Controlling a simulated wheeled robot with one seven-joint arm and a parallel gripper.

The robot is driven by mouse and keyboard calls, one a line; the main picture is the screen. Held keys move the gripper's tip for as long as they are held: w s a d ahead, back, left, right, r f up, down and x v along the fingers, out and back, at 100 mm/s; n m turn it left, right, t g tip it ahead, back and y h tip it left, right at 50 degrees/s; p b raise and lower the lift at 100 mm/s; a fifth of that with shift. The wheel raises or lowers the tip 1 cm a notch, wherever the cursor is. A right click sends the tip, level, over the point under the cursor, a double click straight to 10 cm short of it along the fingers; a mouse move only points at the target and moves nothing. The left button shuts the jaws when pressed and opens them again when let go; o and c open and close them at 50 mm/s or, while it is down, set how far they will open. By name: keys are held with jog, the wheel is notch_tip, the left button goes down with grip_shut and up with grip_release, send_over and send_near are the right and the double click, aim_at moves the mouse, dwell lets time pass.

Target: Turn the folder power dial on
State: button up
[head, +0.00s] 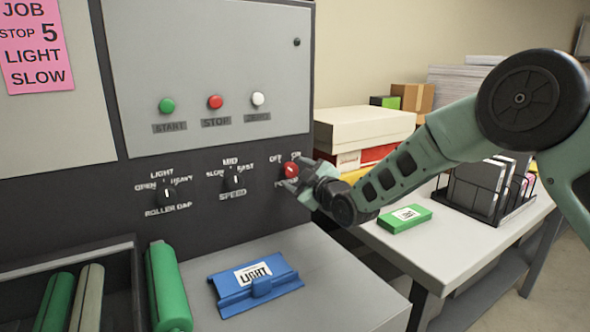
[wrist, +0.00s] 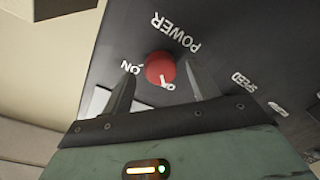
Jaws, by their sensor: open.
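The red power dial (head: 291,170) is on the dark front panel of the machine, with OFF and ON labels above it and POWER below. In the wrist view the dial (wrist: 159,67) sits between the two fingers of my gripper (wrist: 160,75), and its white mark appears to point toward the partly hidden label at the lower right, away from ON. My gripper (head: 297,183) is open, its fingers on either side of the dial. Whether they touch it I cannot tell.
The speed dial (head: 235,180) and roller gap dial (head: 169,193) are to the left. Green, red and white buttons (head: 215,102) are above. A blue LIGHT piece (head: 232,301) lies on the ledge below. A side table (head: 455,245) with boxes and a wire rack is at right.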

jog(key=shift+x, duration=0.75)
jog(key=shift+c, duration=0.2)
jog(key=c, duration=0.9)
jog(key=shift+c, duration=0.2)
